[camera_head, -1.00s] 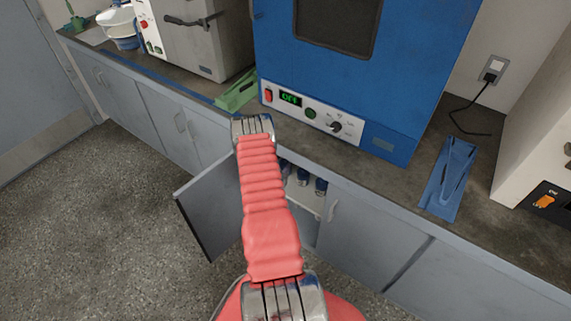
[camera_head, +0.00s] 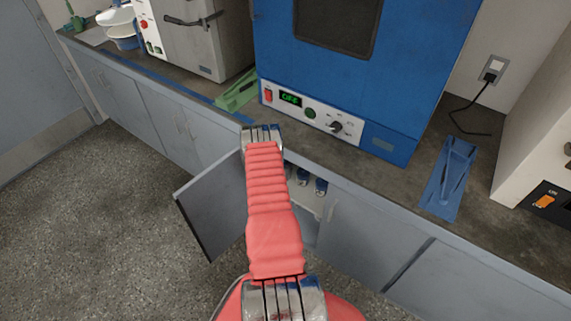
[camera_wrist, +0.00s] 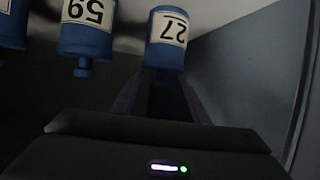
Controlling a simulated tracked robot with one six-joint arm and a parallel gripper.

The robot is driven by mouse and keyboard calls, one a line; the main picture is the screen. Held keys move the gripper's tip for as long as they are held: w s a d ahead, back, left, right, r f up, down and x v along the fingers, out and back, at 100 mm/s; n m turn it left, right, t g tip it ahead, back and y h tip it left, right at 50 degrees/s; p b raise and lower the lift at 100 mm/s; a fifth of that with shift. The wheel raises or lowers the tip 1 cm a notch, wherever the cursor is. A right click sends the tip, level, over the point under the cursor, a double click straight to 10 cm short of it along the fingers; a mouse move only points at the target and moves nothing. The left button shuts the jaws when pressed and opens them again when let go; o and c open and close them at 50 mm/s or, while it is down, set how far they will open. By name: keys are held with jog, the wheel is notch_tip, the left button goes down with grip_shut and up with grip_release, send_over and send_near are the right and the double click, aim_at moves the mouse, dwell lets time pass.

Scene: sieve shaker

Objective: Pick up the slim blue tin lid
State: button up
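Several blue tins with white number labels appear upside down in the wrist view. The tin labelled 27 (camera_wrist: 167,55) is straight ahead of my gripper (camera_wrist: 161,100), whose two dark fingers are apart, one to each side below it. I cannot tell whether they touch it. The tin labelled 59 (camera_wrist: 86,42) is to its left, with a small blue knob on its lid (camera_wrist: 84,68). Another blue tin (camera_wrist: 12,25) is cut off at the left edge. In the head view, blue tins (camera_head: 320,187) show inside the open cabinet; my arm hides the gripper there. I cannot tell which lid is the slim one.
The cabinet door (camera_head: 212,205) stands open left of my arm. A dark panel (camera_wrist: 245,70) closes off the right in the wrist view. The counter (camera_head: 400,185) above holds a blue oven (camera_head: 410,70), a green tray (camera_head: 238,92) and a blue tray (camera_head: 449,178).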

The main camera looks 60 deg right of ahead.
jog(key=shift+d+f, duration=0.15)
jog(key=shift+d, duration=0.2)
dwell(0.3)
jog(key=shift+a+f, duration=0.1)
grip_shut()
